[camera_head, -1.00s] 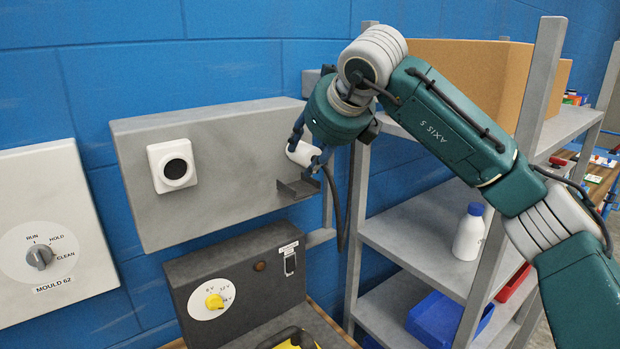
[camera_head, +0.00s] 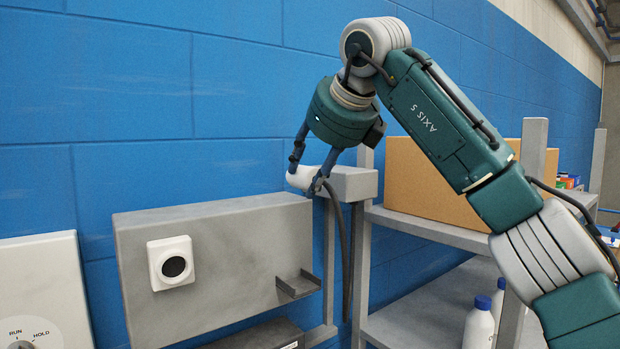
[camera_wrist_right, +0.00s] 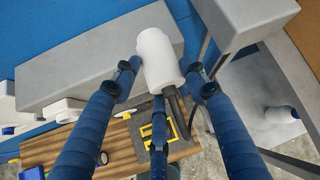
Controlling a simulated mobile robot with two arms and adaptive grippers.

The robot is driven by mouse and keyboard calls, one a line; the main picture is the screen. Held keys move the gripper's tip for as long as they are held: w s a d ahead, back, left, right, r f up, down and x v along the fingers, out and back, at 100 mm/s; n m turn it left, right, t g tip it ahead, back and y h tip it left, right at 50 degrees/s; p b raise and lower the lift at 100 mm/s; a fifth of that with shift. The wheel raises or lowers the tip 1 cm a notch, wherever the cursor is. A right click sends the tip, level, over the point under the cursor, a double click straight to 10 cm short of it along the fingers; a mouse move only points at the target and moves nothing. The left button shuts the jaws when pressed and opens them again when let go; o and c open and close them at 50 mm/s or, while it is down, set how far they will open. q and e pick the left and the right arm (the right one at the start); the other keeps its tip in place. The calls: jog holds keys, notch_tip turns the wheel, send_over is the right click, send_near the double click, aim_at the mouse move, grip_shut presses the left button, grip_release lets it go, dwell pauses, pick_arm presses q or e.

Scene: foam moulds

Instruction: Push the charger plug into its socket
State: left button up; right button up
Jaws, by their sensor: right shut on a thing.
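The charger plug (camera_head: 301,179) is a white cylinder with a dark cable (camera_head: 345,250) hanging from it. My right gripper (camera_head: 307,178) is shut on the plug and holds it above the top right corner of the grey panel, clear of the holder. In the right wrist view the plug (camera_wrist_right: 158,60) sits between the blue fingers (camera_wrist_right: 160,80). The socket (camera_head: 172,263) is a white square with a round black opening, on the panel's left part. The plug is up and to the right of the socket, well apart from it. My left gripper is not in view.
The grey panel (camera_head: 235,240) stands out from the blue wall, with an empty dark bracket (camera_head: 298,285) at its right end. A grey shelf rack (camera_head: 430,228) with a cardboard box (camera_head: 425,185) and white bottles (camera_head: 480,322) stands at right. Wall above the panel is clear.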

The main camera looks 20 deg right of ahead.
jog(key=shift+s+d+r+p, duration=0.15)
jog(key=shift+s+r+p, duration=0.2)
jog(key=shift+r, duration=0.2)
jog(key=shift+s+d+r+p, duration=0.1)
jog(key=shift+s+r+p, duration=0.2)
jog(key=shift+r, duration=0.25)
jog(key=shift+f, duration=0.1)
